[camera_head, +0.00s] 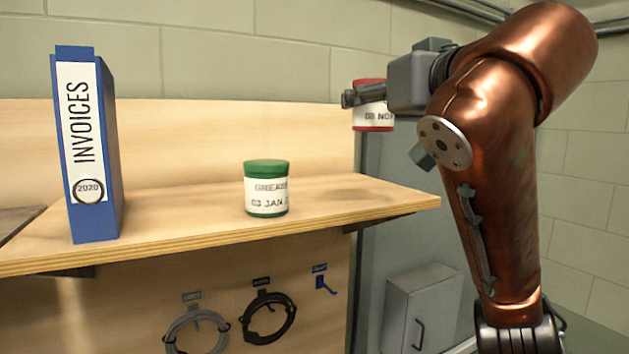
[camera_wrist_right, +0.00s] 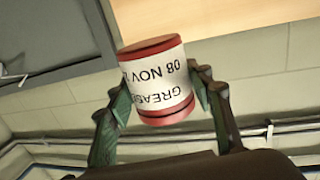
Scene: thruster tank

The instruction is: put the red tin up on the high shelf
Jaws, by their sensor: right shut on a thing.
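The red tin (camera_head: 371,117) has a white label and is held in the air by my right gripper (camera_head: 352,98), to the right of the wooden shelf (camera_head: 330,196) and above its surface level. In the right wrist view the tin (camera_wrist_right: 155,80) sits between both fingers of the right gripper (camera_wrist_right: 165,98), with its label reading GREASE 08 NOV. In the head view the gripper hides part of the tin's middle. My left gripper is not in view.
A green tin (camera_head: 266,190) stands upright mid-shelf. A blue INVOICES binder (camera_head: 85,145) stands at the left. The shelf's right part is clear. Cables (camera_head: 268,318) hang on hooks below, and a grey box (camera_head: 420,310) is at lower right.

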